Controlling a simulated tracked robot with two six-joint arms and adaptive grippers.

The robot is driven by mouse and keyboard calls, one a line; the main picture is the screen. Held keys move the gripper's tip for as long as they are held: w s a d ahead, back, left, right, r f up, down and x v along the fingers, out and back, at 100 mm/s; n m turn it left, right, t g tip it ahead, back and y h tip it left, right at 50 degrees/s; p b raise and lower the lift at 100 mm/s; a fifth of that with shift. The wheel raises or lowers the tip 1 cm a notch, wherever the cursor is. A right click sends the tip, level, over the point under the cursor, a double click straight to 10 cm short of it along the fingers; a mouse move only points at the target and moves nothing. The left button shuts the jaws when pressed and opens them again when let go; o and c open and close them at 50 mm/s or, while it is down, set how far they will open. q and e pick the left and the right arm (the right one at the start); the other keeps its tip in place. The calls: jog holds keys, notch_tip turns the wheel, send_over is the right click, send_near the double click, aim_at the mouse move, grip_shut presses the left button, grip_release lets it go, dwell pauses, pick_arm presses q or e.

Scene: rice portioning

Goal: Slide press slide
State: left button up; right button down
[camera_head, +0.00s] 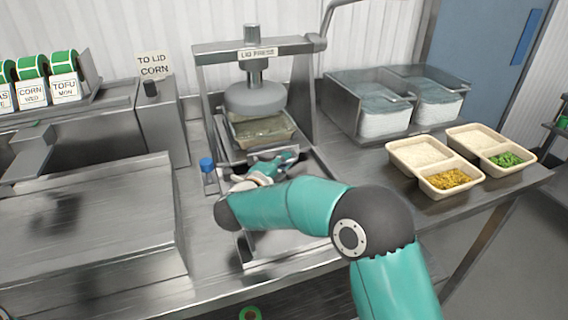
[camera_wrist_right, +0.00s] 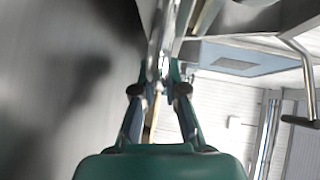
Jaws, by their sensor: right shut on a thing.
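The lid press (camera_head: 255,98) stands at the back of the counter, its round grey plate raised above a tray (camera_head: 262,130). The tray sits on the metal press slide (camera_head: 318,180), whose rails run toward the front, and appears to have a clear film or lid over it. My right gripper (camera_head: 280,162) is in front of the tray, low over the slide. In the right wrist view, its fingers (camera_wrist_right: 160,88) are closed on a thin metal bar (camera_wrist_right: 160,45), which looks like the slide's handle. My forearm hides part of the slide. My left gripper is not in view.
Two food trays (camera_head: 433,187) with rice, corn and peas are on the right. Metal bins (camera_head: 355,105) stand behind them. A press lever (camera_head: 328,20) rises at upper right.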

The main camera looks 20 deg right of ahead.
jog(key=shift+w+a+f, duration=0.1)
jog(key=shift+w+f, duration=0.05)
jog(key=shift+w, duration=0.25)
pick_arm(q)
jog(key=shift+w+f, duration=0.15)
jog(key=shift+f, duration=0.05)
pick_arm(e)
jog(key=c, duration=1.2)
grip_release()
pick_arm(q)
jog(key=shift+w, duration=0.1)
pick_arm(e)
jog(key=v, duration=1.2)
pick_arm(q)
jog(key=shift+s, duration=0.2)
pick_arm(e)
jog(key=shift+s, duration=0.15)
